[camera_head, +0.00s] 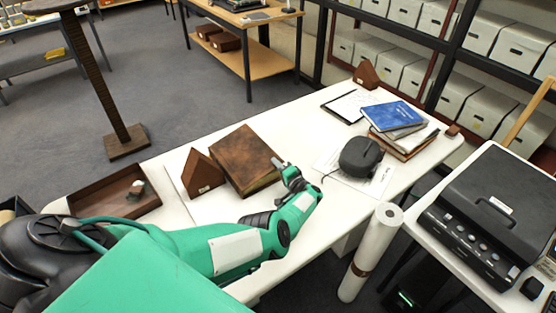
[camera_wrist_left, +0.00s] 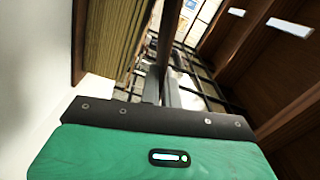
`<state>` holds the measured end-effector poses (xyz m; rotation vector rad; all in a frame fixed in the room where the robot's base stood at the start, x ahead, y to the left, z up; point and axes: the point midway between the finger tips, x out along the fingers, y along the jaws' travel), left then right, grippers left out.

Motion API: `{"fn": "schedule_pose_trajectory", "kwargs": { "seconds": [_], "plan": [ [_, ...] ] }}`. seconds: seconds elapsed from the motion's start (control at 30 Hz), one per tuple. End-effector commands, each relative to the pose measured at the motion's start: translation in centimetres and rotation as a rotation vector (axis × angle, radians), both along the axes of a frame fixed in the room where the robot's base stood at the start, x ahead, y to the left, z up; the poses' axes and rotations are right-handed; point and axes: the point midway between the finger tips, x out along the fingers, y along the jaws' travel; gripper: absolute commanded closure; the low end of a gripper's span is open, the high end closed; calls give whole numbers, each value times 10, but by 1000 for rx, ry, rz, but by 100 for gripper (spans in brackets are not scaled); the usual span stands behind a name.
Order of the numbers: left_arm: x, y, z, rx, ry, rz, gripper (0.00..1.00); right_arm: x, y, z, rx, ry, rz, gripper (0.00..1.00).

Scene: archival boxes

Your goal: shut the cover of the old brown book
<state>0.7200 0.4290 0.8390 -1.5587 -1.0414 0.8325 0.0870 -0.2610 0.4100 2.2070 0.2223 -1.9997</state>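The old brown book (camera_head: 243,157) lies on the white table, its worn brown cover face up. The cover looks down over the pages, and I see no gap between them in the head view. The page edges (camera_head: 262,184) show along its near side. In the left wrist view, layered page edges (camera_wrist_left: 117,40) stand close at the left. My left gripper (camera_head: 279,164) is beside the book's right corner, with its fingers (camera_wrist_left: 160,75) together and nothing visible between them. I cannot tell if it touches the book. My right gripper is out of view.
A brown wedge (camera_head: 202,173) stands left of the book, and an open brown tray (camera_head: 115,195) lies farther left. A dark mouse-shaped object (camera_head: 361,157) sits on paper at the right. A blue book (camera_head: 394,115) tops a stack beyond. A white roll (camera_head: 370,250) stands near the table's front edge.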

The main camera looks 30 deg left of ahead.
Motion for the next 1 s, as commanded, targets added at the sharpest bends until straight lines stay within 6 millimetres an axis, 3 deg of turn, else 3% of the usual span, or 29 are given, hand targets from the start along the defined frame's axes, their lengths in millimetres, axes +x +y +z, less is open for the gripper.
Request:
{"fn": "schedule_pose_trajectory", "kwargs": {
  "seconds": [0.23, 0.77, 0.8, 0.9, 1.0],
  "plan": [
    [-1, 0, -14, 32, 74, -1, 100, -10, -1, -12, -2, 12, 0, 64],
    [-2, 0, -16, 40, 95, 0, 100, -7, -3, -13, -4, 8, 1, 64],
    [-3, 0, -16, 40, 95, 0, 90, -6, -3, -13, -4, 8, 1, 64],
    [-2, 0, -16, 40, 95, 0, 74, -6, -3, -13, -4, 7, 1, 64],
    [-2, 0, -16, 40, 94, 0, 74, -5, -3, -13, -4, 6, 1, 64]
  ]
}}
